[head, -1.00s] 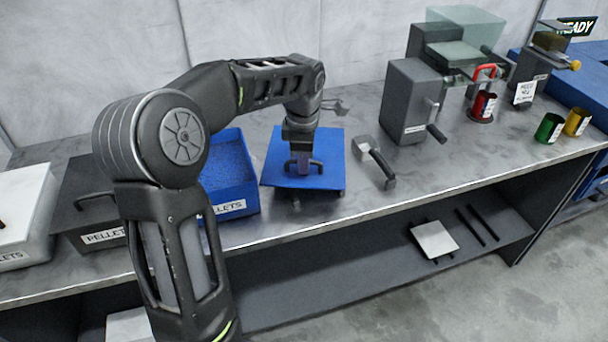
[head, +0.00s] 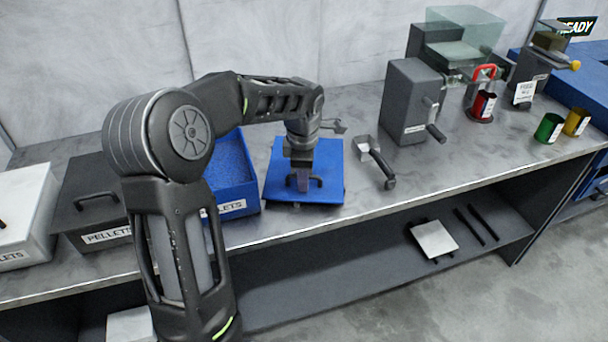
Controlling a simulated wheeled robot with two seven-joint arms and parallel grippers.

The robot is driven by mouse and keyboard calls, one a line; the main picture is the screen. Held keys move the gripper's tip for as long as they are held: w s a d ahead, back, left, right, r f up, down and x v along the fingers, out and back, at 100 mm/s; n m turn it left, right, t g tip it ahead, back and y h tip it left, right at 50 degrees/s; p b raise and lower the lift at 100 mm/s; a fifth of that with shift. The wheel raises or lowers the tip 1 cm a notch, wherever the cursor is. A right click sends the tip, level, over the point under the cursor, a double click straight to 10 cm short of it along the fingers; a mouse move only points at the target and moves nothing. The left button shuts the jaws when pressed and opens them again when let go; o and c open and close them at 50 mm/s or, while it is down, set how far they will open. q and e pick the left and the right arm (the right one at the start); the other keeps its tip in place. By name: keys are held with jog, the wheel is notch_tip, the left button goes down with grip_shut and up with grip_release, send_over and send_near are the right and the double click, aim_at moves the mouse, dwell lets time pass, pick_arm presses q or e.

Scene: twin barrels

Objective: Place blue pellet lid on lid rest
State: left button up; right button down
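The blue pellet lid (head: 326,165) is a flat blue square with a dark handle, over the bench to the right of the open blue pellet bin (head: 229,178). My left gripper (head: 303,185) points down at the handle and appears shut on it, though the fingers partly hide the grip. The lid looks roughly level, at or very near bench height. The lid rest is mostly hidden under the lid; only small dark bits show at its front edge. I cannot tell whether the lid touches it. My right gripper is not in view.
A scoop (head: 376,160) lies close to the right of the lid. A grey crank machine (head: 408,100) stands beyond it. A dark lidded pellet bin (head: 92,205) is at the left. A white lid (head: 433,238) and two dark bars (head: 477,226) lie on the lower shelf.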

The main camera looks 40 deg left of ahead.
pick_arm(q)
jog(key=shift+r, duration=0.15)
notch_tip(320, 180, up, 12)
jog(key=s+d, duration=0.1)
jog(key=shift+s+f+b, duration=0.2)
jog(key=shift+s+b, duration=0.1)
dwell(1.8)
